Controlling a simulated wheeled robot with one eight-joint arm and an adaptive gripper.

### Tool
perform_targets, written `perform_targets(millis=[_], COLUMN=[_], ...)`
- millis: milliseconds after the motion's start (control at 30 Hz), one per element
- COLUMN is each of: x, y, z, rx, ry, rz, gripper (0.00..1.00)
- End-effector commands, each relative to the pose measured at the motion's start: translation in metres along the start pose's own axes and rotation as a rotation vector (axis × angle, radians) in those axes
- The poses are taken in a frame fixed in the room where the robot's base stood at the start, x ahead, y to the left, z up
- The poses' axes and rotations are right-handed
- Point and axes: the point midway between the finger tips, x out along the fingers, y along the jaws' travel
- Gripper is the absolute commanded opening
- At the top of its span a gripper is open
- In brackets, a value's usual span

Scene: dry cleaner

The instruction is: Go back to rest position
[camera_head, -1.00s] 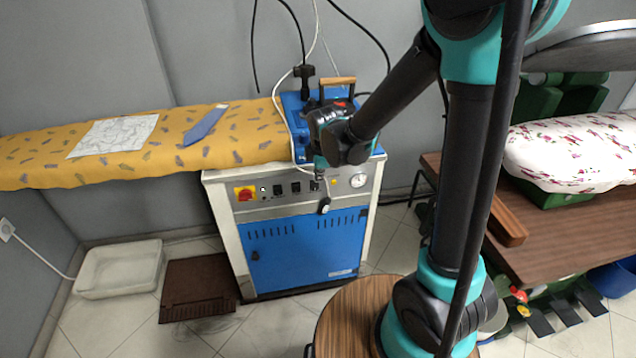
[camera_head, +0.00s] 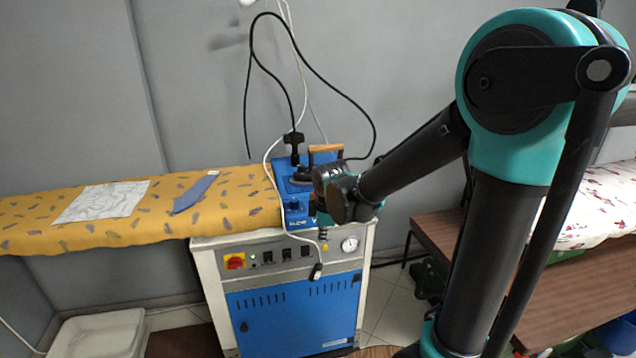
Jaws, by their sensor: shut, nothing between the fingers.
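My arm reaches from the right across to the blue steam unit top (camera_head: 290,181). My gripper (camera_head: 321,222) is at the arm's end, small and partly hidden by my wrist, in front of the unit's blue top. It looks shut and holds nothing that I can see. A wooden handle (camera_head: 326,149), which looks like an iron's, shows just behind and above my wrist. What lies under the handle is mostly hidden by my wrist.
The yellow ironing board (camera_head: 130,222) to the left bears a blue tie (camera_head: 195,193) and a patterned cloth (camera_head: 103,202). The blue cabinet (camera_head: 293,315) stands below. Black cables (camera_head: 371,110) loop above. A brown table (camera_head: 440,237) stands right, a white basin (camera_head: 97,335) lower left.

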Motion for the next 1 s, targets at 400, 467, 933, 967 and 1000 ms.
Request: perform_targets(millis=[400,467,933,967,1000], x=[-0.027,-0.028,-0.027,-0.027,-0.027], y=[-0.131,-0.147,-0.175,-0.175,-0.175], z=[0.166,0.176,0.191,0.191,0.191], rx=[1.254,1.381,1.617,1.617,1.617], ry=[-0.050,-0.052,-0.052,-0.052,-0.052], rz=[0.052,0.062,0.081,0.081,0.081], gripper=[0.00,0.00,0.00,0.00,0.00])
